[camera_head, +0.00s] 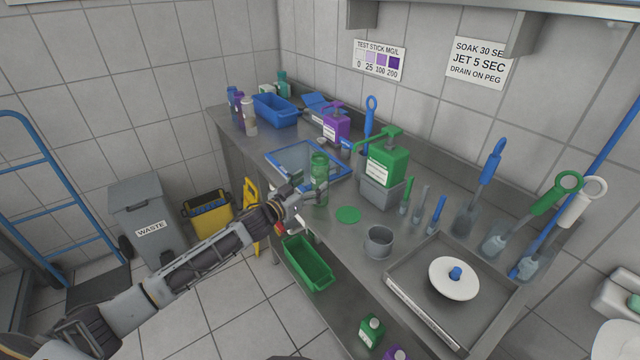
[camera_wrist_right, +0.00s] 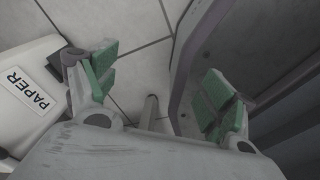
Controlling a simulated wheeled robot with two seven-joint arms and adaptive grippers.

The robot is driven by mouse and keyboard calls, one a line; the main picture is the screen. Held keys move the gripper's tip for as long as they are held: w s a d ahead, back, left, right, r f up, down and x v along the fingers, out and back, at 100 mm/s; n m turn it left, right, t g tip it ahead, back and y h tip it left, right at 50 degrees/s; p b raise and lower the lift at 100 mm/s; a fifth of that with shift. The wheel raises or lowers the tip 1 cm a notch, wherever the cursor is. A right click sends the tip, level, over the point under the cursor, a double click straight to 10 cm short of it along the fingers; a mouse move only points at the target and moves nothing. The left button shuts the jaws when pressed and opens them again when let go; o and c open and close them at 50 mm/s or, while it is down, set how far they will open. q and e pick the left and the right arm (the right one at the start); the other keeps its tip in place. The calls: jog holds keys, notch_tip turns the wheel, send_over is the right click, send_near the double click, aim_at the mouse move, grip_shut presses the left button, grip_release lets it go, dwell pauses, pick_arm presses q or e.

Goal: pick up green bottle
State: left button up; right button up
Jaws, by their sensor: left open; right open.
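A translucent green bottle (camera_head: 320,182) stands upright on the steel counter (camera_head: 405,213), near its front edge. My left gripper (camera_head: 304,194) reaches in from the left and is open. Its fingers are close against the bottle's left side; I cannot tell whether they touch it or straddle it. My right gripper (camera_wrist_right: 160,90) is open and empty in the right wrist view, with green pads apart above the tiled floor. It is not in the head view.
Behind the bottle is a blue-rimmed tray (camera_head: 342,182). A green bin (camera_head: 307,263) sits below the counter. A paper bin (camera_wrist_right: 28,95) is beside my right gripper.

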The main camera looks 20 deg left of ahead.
aim_at(321, 154)
pick_arm(q)
jog(key=shift+w, duration=0.1)
jog(key=shift+w+d, duration=0.15)
jog(key=shift+w, duration=0.2)
jog(key=shift+w+d, duration=0.15)
jog(key=shift+w, duration=0.15)
jog(key=shift+w+d, duration=0.2)
jog(key=shift+w, duration=0.35)
jog(key=shift+p+x, duration=0.35)
jog(key=shift+x, duration=0.7)
jog(key=shift+w+d+f, duration=0.1)
jog(key=shift+w, duration=0.05)
jog(key=c, duration=1)
jog(key=shift+c, duration=0.9)
notch_tip(321, 154, up, 9)
jog(key=shift+f+p, duration=0.1)
jog(key=shift+p, duration=0.4)
jog(key=shift+r, duration=0.65)
pick_arm(e)
jog(key=shift+s+a+r, duration=0.15)
jog(key=shift+a+r, duration=0.25)
jog(key=shift+a, duration=0.2)
jog(key=shift+s+a+r, duration=0.15)
jog(key=shift+a+r, duration=0.25)
jog(key=shift+a, duration=0.2)
